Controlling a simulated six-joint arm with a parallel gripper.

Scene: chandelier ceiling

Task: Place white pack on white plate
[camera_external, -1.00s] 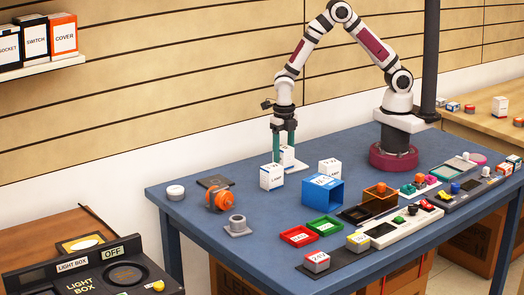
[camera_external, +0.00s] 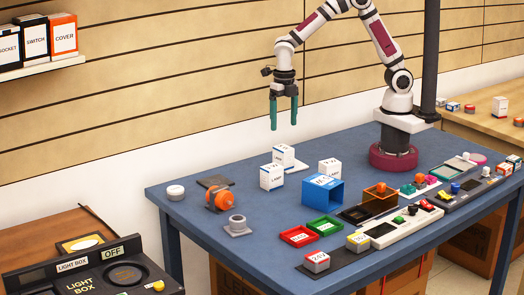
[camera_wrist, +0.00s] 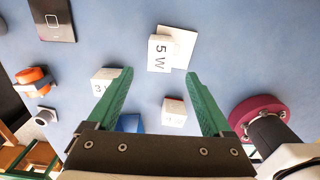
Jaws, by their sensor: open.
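A white pack (camera_external: 283,153) stands upright on a thin white plate (camera_external: 299,165) near the back edge of the blue table. In the wrist view this pack (camera_wrist: 159,53), marked "5 W", rests on the left part of the white plate (camera_wrist: 181,50), which sticks out to its right. My gripper (camera_external: 284,126) is open and empty, raised above the pack and apart from it. Its two green fingers (camera_wrist: 159,75) show spread in the wrist view. Two other white packs stand nearby, one at front left (camera_external: 271,177) and one at right (camera_external: 329,169).
A blue open box (camera_external: 323,190) stands in front of the packs. An orange roll (camera_external: 220,200), a grey ring-shaped part (camera_external: 237,225) and a white round piece (camera_external: 175,191) are on the left. Red (camera_external: 299,237) and green (camera_external: 325,226) trays lie at front right.

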